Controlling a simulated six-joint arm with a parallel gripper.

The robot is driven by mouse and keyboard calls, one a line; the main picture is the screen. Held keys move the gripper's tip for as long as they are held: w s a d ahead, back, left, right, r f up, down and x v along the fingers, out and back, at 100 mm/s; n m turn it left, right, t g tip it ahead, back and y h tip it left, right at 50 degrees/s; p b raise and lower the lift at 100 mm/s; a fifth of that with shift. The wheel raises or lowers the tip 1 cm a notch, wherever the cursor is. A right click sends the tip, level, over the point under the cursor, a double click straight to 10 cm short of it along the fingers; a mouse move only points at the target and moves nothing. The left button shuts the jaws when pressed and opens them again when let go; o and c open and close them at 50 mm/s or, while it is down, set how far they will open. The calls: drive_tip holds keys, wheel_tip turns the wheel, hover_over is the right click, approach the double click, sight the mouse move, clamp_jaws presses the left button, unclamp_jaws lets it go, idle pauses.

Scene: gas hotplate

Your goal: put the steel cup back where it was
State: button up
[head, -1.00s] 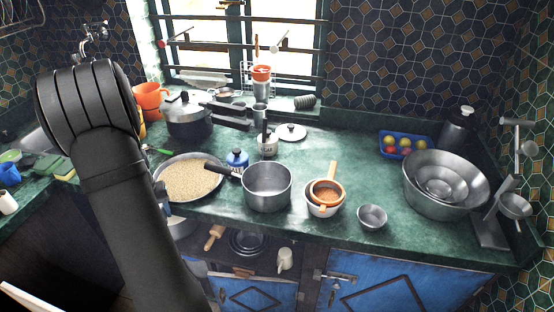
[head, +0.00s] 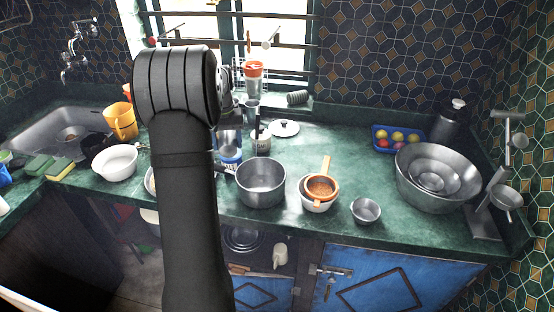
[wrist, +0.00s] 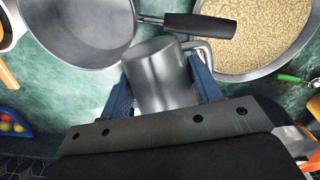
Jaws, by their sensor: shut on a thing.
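The steel cup (wrist: 160,72) is a plain grey metal mug with a side handle. It sits between the blue fingers of my gripper (wrist: 160,88) in the wrist view, and the gripper is shut on it. The gripper is mostly hidden behind my arm there. I cannot tell how high the cup is above the counter.
A steel saucepan (head: 261,184) stands right of my arm. The pan of grain (wrist: 245,45) shows in the wrist view. A white bowl (head: 115,162) is on the left. Strainer (head: 321,188) and small steel bowl (head: 365,210) are to the right. The counter behind them (head: 345,165) is clear.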

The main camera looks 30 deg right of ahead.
drive_tip(key=s+d+f+m, duration=0.1)
drive_tip(key=s+d+m, duration=0.3)
drive_tip(key=s+d, duration=1.55)
drive_tip(key=w+f, duration=0.2)
drive_tip(key=w, duration=0.2)
drive_tip(key=w+f, duration=0.2)
drive_tip(key=w, duration=0.1)
drive_tip(key=w+a+f, duration=0.1)
drive_tip(key=w+f, duration=0.2)
drive_tip(key=w, duration=0.1)
drive_tip(key=shift+w+a, duration=0.1)
drive_tip(key=shift+w, duration=0.25)
drive_tip(key=shift+f, duration=1.9)
drive_tip(key=shift+f, duration=0.1)
drive_tip(key=o, duration=1.1)
